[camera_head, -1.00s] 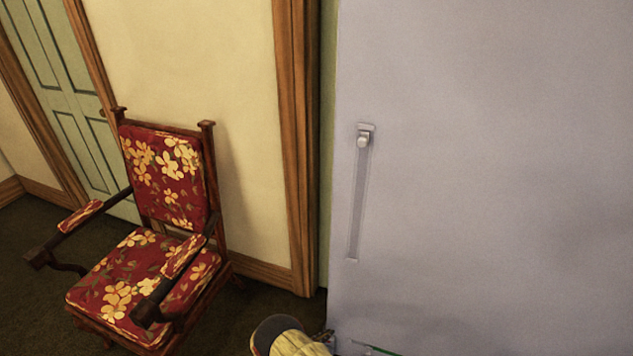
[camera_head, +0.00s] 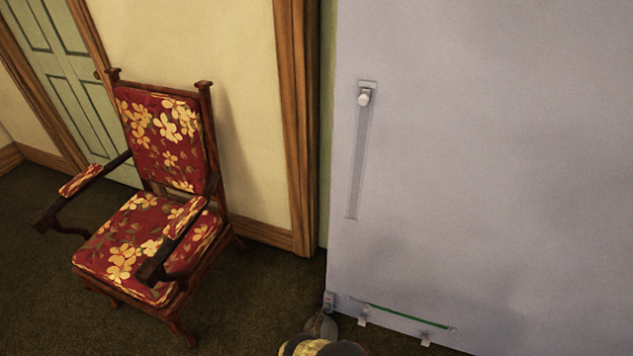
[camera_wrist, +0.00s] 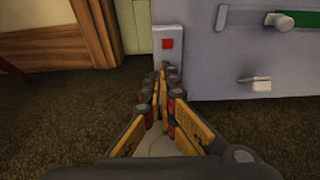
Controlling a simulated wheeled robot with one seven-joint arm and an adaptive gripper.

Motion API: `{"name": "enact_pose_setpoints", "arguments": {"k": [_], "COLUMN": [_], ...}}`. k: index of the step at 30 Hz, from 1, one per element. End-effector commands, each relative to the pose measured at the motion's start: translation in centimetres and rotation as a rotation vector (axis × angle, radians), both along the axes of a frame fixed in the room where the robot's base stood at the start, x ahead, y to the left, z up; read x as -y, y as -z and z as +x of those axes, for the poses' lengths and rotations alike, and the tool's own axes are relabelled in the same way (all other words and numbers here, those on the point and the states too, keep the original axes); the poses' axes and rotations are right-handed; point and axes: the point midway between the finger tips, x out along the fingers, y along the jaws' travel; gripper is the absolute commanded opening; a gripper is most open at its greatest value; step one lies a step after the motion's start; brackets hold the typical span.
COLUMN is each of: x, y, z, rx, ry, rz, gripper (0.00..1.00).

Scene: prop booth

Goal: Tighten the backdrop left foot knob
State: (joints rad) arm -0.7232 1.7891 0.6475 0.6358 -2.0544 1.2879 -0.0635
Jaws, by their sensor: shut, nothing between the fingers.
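The backdrop is a large pale grey panel (camera_head: 480,150) that fills the right of the head view. At its lower left corner is a small grey foot block (camera_head: 329,299). My gripper (camera_wrist: 162,72) is shut and empty, pointing at the base of that block. I cannot tell whether the fingertips touch it. In the head view my wrist shows at the bottom edge.
A red floral armchair (camera_head: 150,200) stands at left. The panel has a vertical slot with a white knob (camera_head: 364,99), a green strip (camera_head: 395,313) low down, and small tabs (camera_wrist: 255,83) near the floor. Dark carpet (camera_head: 240,300) is clear between chair and panel.

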Motion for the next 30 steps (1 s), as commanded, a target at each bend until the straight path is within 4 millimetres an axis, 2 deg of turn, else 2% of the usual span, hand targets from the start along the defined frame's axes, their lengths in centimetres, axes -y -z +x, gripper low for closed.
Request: {"name": "enact_pose_setpoints", "arguments": {"k": [3,10,30], "x": [0.5,1.0,1.1], "y": [0.0,0.0,0.0], "z": [1.4,2.8,3.2], "rx": [0.000,0.001,0.003], "ry": [0.002,0.001,0.004], "rz": [0.000,0.000,0.003], "gripper": [0.00,0.00,0.00]}}
